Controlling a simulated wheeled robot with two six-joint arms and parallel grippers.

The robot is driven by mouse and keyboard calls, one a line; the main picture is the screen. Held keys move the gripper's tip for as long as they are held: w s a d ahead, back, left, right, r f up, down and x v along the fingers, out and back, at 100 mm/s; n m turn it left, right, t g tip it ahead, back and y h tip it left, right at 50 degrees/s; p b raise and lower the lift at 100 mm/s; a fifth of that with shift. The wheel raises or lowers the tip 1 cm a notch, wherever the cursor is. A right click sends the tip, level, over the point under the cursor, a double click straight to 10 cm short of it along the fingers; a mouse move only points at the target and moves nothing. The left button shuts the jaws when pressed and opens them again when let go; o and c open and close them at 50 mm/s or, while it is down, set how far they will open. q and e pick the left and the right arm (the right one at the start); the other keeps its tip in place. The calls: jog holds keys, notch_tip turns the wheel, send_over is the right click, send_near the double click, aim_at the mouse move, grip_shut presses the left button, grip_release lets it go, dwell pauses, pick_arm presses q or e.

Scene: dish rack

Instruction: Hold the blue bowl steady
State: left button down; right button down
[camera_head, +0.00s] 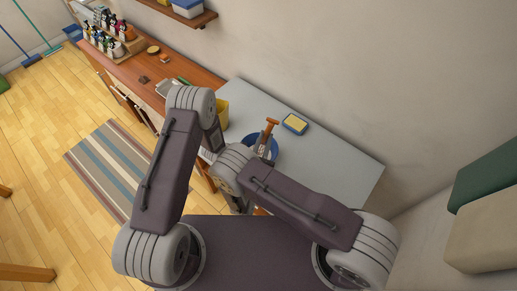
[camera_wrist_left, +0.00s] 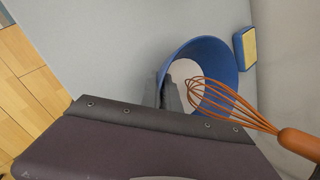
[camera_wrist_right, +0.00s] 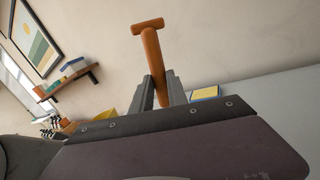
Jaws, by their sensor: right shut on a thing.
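The blue bowl (camera_head: 275,150) stands upright on the grey counter; in the left wrist view the bowl (camera_wrist_left: 222,62) has white contents. My left gripper (camera_wrist_left: 164,92) has its fingers close together on either side of the bowl's near rim, one inside and one outside. In the head view its fingertips are hidden behind my arms. My right gripper (camera_wrist_right: 160,88) is shut on the orange handle of a whisk (camera_wrist_right: 152,55). The whisk's wire loops (camera_wrist_left: 215,97) reach into the bowl, and its handle (camera_head: 269,130) stands tilted above it.
A yellow sponge on a blue tray (camera_head: 295,124) lies right of the bowl near the wall. A yellow container (camera_head: 222,113) stands left of the bowl. The grey counter (camera_head: 335,165) is clear to the right. A wooden worktop with bottles (camera_head: 110,35) runs back left.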

notch_tip(320, 180, up, 10)
jog(key=shift+f, duration=0.2)
dwell(0.3)
dwell(0.5)
pick_arm(q)
jog(key=c, duration=1.5)
grip_release()
jog(key=shift+c, duration=0.2)
jog(key=shift+r, duration=0.1)
jog(key=v, duration=1.2)
jog(key=shift+a, duration=0.1)
pick_arm(e)
jog(key=shift+f, duration=0.1)
